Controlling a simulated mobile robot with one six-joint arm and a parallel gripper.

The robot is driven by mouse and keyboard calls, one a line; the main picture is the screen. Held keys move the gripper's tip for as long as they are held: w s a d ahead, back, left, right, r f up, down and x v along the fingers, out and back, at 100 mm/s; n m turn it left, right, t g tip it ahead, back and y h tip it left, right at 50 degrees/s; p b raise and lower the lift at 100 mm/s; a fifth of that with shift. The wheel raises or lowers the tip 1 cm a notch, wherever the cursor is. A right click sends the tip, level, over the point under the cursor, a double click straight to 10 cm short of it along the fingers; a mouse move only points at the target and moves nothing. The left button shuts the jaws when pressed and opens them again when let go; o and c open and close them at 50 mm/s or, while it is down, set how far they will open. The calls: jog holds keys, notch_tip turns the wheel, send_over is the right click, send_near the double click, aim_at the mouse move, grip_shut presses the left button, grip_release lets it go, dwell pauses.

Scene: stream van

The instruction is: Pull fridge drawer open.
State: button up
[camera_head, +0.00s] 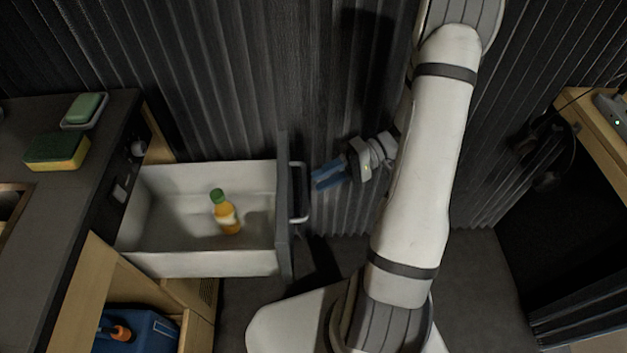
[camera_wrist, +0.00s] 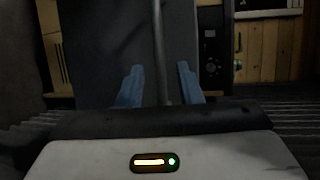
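The fridge drawer (camera_head: 200,264) stands pulled out from the counter, its white inside showing in the head view. A bottle with orange contents and a green cap (camera_head: 227,217) is inside it. The dark drawer front (camera_head: 284,210) carries a light bar handle (camera_head: 299,192) on its outer face. My gripper (camera_head: 318,178) has blue fingers and is just right of the handle, pointing at it. In the wrist view the fingers (camera_wrist: 160,88) are spread apart. The handle bar (camera_wrist: 159,50) runs upright between them, with space on both sides. Whether the fingertips reach past the bar is hard to tell.
The counter (camera_head: 75,205) at left holds a yellow-green sponge (camera_head: 57,151) and a green soap bar in a dish (camera_head: 84,108). A blue container (camera_head: 140,332) sits below the counter. A wooden desk (camera_head: 590,115) is at right. A ribbed dark wall stands behind.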

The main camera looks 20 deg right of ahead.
jog(key=v, duration=0.5)
jog(key=shift+a+r, duration=0.1)
jog(key=shift+a, duration=0.05)
jog(key=s+a+r+t+h+p, duration=0.1)
jog(key=r+h+p, duration=0.3)
jog(key=r, duration=0.4)
jog(key=s+a+r+t+h+p, duration=0.2)
jog(key=s+a+r+h+p, duration=0.2)
jog(key=r, duration=0.5)
jog(key=s+a+r+t+h+p, duration=0.1)
jog(key=s+a+r+h+p, duration=0.1)
jog(key=r+h, duration=0.5)
notch_tip(320, 180, up, 2)
jog(key=shift+s+m+t+h+p, duration=0.35)
jog(key=shift+s+p, duration=0.3)
jog(key=shift+p, duration=0.55)
jog(key=shift+a, duration=0.2)
